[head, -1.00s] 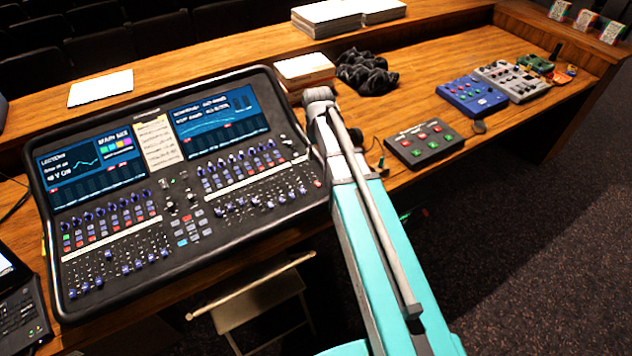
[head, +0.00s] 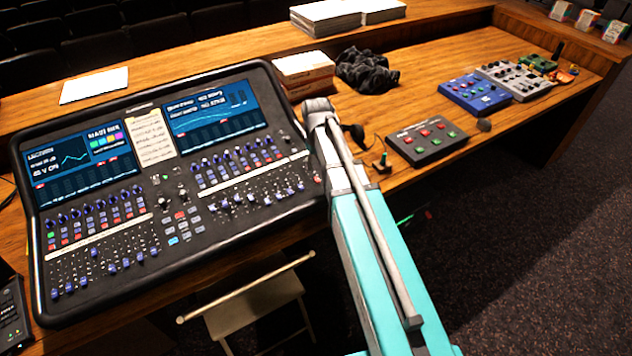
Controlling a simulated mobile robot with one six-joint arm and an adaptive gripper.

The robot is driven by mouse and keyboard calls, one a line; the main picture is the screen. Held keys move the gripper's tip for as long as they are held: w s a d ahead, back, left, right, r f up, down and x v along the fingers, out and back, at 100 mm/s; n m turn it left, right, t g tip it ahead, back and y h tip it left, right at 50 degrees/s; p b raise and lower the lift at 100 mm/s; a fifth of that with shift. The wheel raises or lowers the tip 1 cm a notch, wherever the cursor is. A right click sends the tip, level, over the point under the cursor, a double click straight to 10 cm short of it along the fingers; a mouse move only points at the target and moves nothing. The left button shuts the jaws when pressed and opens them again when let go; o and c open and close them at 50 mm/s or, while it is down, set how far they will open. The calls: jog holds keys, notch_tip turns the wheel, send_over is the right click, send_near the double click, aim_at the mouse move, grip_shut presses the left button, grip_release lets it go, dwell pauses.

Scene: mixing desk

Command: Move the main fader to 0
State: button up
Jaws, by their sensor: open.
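The mixing console (head: 177,304) lies on the wooden desk at the left, with two blue screens, rows of knobs and two banks of faders. The left fader bank (head: 96,262) and the right fader bank (head: 250,195) both show small caps at differing heights. I cannot tell which cap is the main fader, and no scale marks are readable. My arm reaches up from the bottom, its bend just right of the console's right edge. My gripper cannot be made out; the arm may hide it.
A grey box with red and green buttons (head: 427,140), a blue pedal (head: 475,95) and a light grey mixer (head: 514,79) lie right of my arm. Black cloth (head: 366,70) and a stack of papers (head: 304,74) lie behind it. A folding chair (head: 255,300) stands in front of the desk.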

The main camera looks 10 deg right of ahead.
aim_at(317, 179)
jog(key=shift+f+b, duration=2.95)
jog(key=shift+f, duration=0.3)
grip_shut()
